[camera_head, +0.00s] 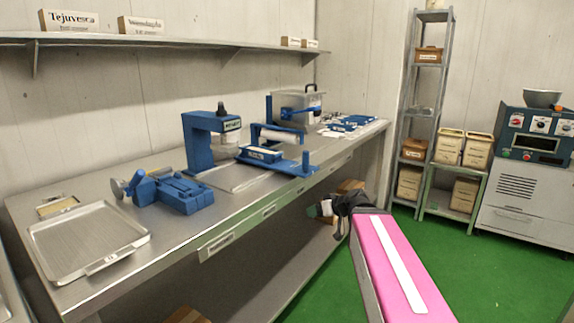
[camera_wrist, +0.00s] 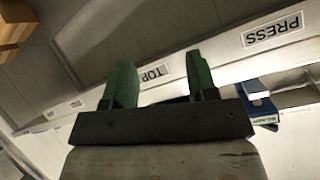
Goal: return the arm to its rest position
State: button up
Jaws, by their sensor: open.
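My gripper (camera_wrist: 161,82) shows in the wrist view with its two green fingers apart and nothing between them. In the head view my gripper (camera_head: 318,210) is a small dark shape at the far end of my pink arm, in front of the long metal workbench (camera_head: 225,225). It appears at about the height of the bench's front edge, apart from it. The fingertips are too small to make out in the head view. In the wrist view, the bench edge carries labels reading PRESS (camera_wrist: 272,29) and TOP (camera_wrist: 155,73).
The bench holds a metal tray (camera_head: 85,240), a blue clamp-like device (camera_head: 180,195), a blue press (camera_head: 200,145) and a blue roller device (camera_head: 285,150). A shelf rack (camera_head: 412,120) and a control cabinet (camera_head: 530,170) stand right. Green floor (camera_head: 480,265) is free around my arm.

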jog(key=s+d+f+m+g+h, duration=0.3)
jog(key=s+f, duration=0.3)
jog(key=f, duration=0.5)
jog(key=s+d+f+m+g+h, duration=0.3)
jog(key=s+f+g+h, duration=0.1)
jog(key=f, duration=0.7)
jog(key=shift+s+d+f+g+h, duration=0.2)
jog(key=shift+s+d+g+h, duration=0.15)
jog(key=shift+s+h, duration=0.6)
